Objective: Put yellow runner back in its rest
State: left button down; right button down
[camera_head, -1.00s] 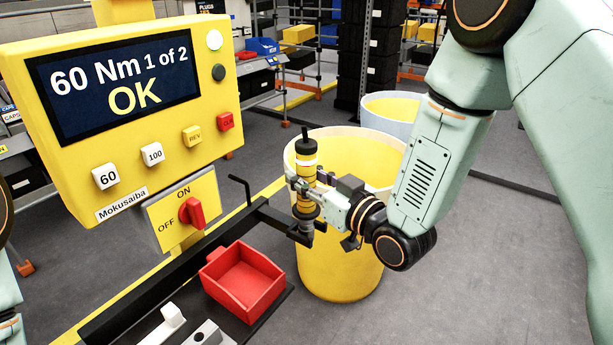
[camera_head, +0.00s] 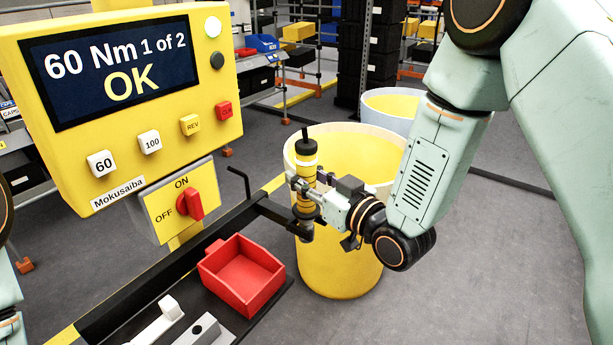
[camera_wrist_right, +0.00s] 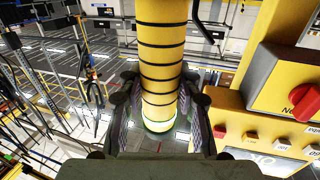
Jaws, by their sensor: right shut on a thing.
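The yellow runner (camera_head: 306,170), a yellow cylindrical tool with black bands and a dark top, stands upright in my right gripper (camera_head: 304,190). In the right wrist view, the runner (camera_wrist_right: 162,60) passes between the two fingers of the gripper (camera_wrist_right: 158,104), which are shut around it. A dark bar (camera_head: 268,208) reaches from the stand to the runner's lower end. A dark fitting there looks like the rest, but I cannot tell whether the runner is seated in it. My left gripper is out of view.
A yellow control panel (camera_head: 70,150) reads "60 Nm 1 of 2 OK", with a red switch (camera_head: 190,203) below. A red tray (camera_head: 224,290) sits left of the bar's end. A large yellow bin (camera_head: 340,262) stands close behind the runner. The floor to the right is clear.

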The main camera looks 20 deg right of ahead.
jog(key=shift+f+b, duration=0.6)
jog(key=shift+f, duration=0.1)
jog(key=c, duration=0.9)
grip_release()
jog(key=shift+o, duration=0.2)
jog(key=shift+f, duration=0.2)
jog(key=v, duration=1.2)
jog(key=shift+r, duration=0.15)
